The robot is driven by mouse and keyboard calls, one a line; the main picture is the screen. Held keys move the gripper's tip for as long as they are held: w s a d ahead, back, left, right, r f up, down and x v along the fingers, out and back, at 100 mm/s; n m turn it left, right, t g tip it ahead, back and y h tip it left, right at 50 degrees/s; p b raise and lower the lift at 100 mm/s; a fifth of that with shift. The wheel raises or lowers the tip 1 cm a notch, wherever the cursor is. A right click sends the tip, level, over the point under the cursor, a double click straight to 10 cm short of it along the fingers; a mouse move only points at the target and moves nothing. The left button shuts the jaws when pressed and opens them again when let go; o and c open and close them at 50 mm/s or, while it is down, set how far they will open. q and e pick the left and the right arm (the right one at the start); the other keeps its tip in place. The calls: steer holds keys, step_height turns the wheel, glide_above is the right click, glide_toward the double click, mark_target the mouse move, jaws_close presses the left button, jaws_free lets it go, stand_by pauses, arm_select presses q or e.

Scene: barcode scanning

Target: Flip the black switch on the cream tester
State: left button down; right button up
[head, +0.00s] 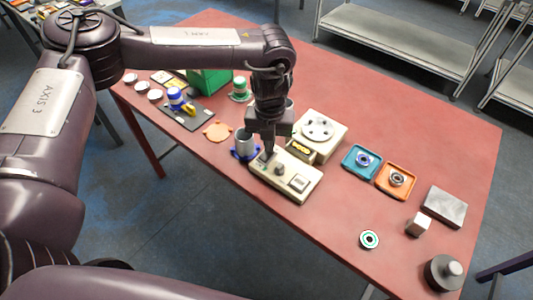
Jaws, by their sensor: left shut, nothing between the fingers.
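The cream tester (290,182) is a flat box on the red table, with a dark round knob and a pale square part on top. Its black switch cannot be made out clearly; the gripper covers the tester's left end. My left gripper (268,150) points down over that left end, shut and empty, with its tips at or just above the top face. I cannot tell whether they touch it. My right gripper is not in view.
A cream device with a round plate (318,132) stands behind the tester, and a grey cup (244,145) close at its left. Blue (351,165) and orange (388,189) trays with bearings lie to the right. The front right holds metal blocks (445,207) and a ring (369,239).

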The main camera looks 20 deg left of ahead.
arm_select(q)
steer(key=shift+f, duration=0.4)
steer(key=shift+r, duration=0.2)
step_height(320, 180, up, 7)
steer(key=p, duration=0.5)
steer(key=shift+f+p, duration=0.1)
steer(key=shift+p, duration=0.2)
steer(key=shift+f, duration=0.1)
